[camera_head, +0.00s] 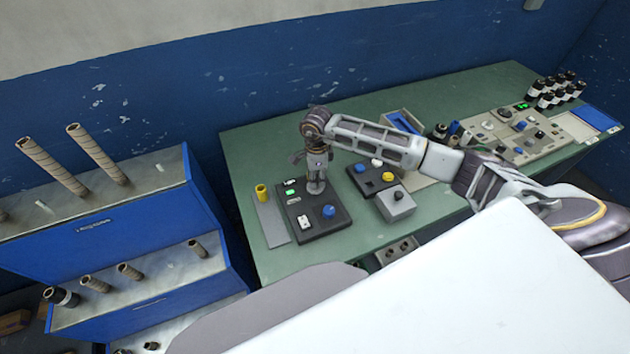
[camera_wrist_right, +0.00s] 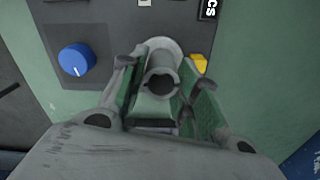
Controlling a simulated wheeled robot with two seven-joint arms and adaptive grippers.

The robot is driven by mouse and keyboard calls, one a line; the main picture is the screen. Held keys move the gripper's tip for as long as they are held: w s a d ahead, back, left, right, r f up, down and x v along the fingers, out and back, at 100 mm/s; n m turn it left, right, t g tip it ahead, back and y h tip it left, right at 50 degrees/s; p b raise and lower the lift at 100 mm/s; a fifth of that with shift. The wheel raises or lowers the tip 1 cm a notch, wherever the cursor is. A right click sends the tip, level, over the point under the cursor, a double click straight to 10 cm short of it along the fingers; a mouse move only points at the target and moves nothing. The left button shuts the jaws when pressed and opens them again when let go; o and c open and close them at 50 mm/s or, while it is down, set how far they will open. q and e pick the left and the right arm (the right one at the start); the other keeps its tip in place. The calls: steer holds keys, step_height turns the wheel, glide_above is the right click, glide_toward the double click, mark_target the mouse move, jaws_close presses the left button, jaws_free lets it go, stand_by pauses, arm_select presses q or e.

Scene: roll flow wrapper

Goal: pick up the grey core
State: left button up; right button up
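The grey core (camera_wrist_right: 162,82) is a short hollow tube on a round grey base. In the right wrist view it stands on the dark control panel (camera_wrist_right: 130,14) with its open end facing the camera. My right gripper (camera_wrist_right: 165,75) is open, with one finger on each side of the core and a gap showing beside it. In the head view my right gripper (camera_head: 317,181) points down over the dark panel (camera_head: 330,222), and the core's round base (camera_head: 316,188) shows beneath it. The rest of the core is hidden by the gripper. My left gripper is not in view.
A blue knob (camera_head: 328,211) and a white switch (camera_head: 304,222) sit on the same panel. A yellow cylinder (camera_head: 262,192) stands to the left. A grey box (camera_head: 396,204) stands to the right. Blue shelves with brown tubes (camera_head: 97,153) are at the left.

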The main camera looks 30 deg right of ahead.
steer(key=shift+c, duration=1.1)
step_height(320, 180, up, 10)
steer(key=b, duration=0.1)
steer(key=shift+b, duration=0.4)
